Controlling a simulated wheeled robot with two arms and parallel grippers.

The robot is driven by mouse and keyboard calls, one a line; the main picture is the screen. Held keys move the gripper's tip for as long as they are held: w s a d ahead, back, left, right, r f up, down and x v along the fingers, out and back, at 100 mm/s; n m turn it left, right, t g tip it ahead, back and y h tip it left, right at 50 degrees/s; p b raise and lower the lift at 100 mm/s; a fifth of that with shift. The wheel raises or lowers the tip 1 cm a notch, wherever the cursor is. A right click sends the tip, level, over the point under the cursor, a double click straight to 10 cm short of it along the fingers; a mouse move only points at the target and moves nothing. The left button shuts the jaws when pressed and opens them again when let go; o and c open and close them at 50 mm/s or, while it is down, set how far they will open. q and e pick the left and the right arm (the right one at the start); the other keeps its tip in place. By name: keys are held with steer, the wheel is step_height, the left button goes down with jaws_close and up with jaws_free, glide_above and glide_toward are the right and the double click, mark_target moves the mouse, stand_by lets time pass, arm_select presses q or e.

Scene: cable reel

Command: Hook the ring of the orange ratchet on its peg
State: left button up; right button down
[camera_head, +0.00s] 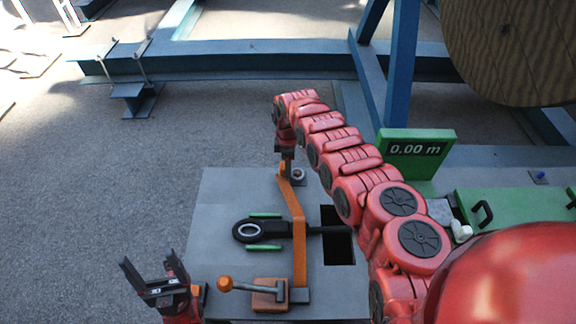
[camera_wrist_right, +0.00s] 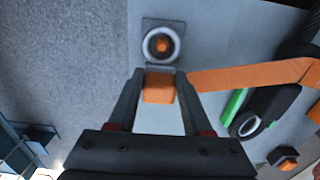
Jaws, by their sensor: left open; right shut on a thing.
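The orange strap (camera_head: 297,222) of the ratchet runs bent across the grey panel, over the black cable end (camera_head: 272,230). The ratchet body (camera_head: 270,296), with its orange-knobbed lever (camera_head: 240,287), sits at the near end. My right gripper (camera_head: 286,172) is at the strap's far end. In the right wrist view this gripper (camera_wrist_right: 158,78) is shut on an orange block (camera_wrist_right: 158,90). A pale ring (camera_wrist_right: 161,45) with an orange-brown centre lies just beyond the block, on a square plate; whether it encircles the peg is unclear. My left gripper (camera_head: 149,262) is open and empty, left of the panel.
Green strips (camera_head: 264,248) flank the cable end. A dark square opening (camera_head: 338,247) lies right of the strap. A green display (camera_head: 416,149) reads 0.00 m. A blue frame (camera_head: 230,67) and a wooden reel (camera_head: 515,45) stand behind.

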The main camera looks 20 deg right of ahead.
steer(key=shift+f+b, duration=0.6)
steer(key=shift+f, duration=0.1)
stand_by(0.6)
steer(key=shift+c, duration=1.3)
jaws_free()
steer(key=shift+r, duration=0.1)
step_height(320, 180, up, 17)
steer(key=b, duration=0.2)
steer(key=shift+r+b, duration=0.15)
steer(key=shift+b, duration=0.25)
